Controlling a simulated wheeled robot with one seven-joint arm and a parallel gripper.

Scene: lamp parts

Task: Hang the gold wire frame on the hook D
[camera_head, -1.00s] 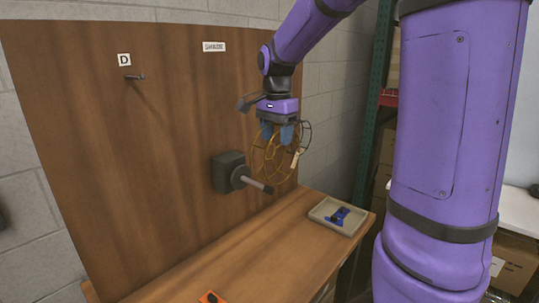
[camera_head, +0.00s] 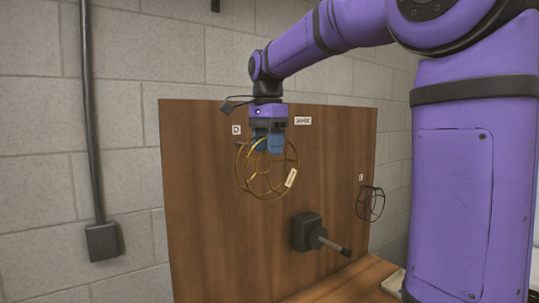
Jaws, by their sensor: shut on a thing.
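My gripper (camera_head: 268,148) is shut on the gold wire frame (camera_head: 263,166), with its blue fingers pointing down at the top of the frame. The frame is a round cage of gold wire with a pale tag on its lower right. It hangs upright from my fingers in front of the wooden board (camera_head: 210,220). The label D (camera_head: 236,130) shows just left of my gripper. Hook D below that label is mostly hidden behind the frame's upper left edge. I cannot tell how far the frame is from the hook or whether they touch.
A dark wire frame (camera_head: 370,203) hangs at the board's right side under a small label. A grey block with a rod (camera_head: 322,237) sticks out of the board below the gold frame. A white label (camera_head: 303,121) is right of my gripper. A wooden bench (camera_head: 350,283) lies below.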

